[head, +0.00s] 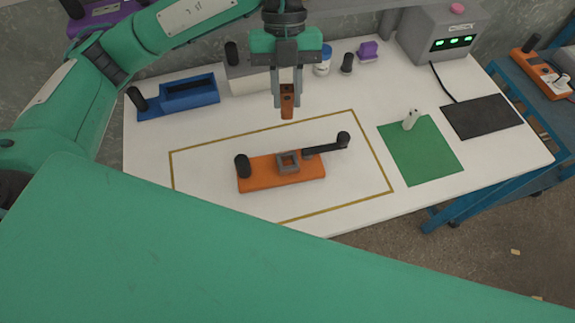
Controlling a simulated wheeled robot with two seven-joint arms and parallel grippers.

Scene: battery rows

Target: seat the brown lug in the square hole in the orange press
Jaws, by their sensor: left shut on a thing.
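The orange press (255,182) lies on the white table inside a yellow-brown outlined rectangle. It has a grey square frame around the square hole (288,161), a black knob at its left end and a black lever reaching right. My left gripper (287,90) points down above and behind the press. It is shut on the brown lug (287,104), which hangs between the fingertips, apart from the press and upright. My right gripper does not show.
A blue fixture (179,97), a white block, a white jar (323,61) and a purple piece (368,50) stand along the back. A green mat (420,155) with a white item, a black pad (481,116) and a grey box (440,36) are at right.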

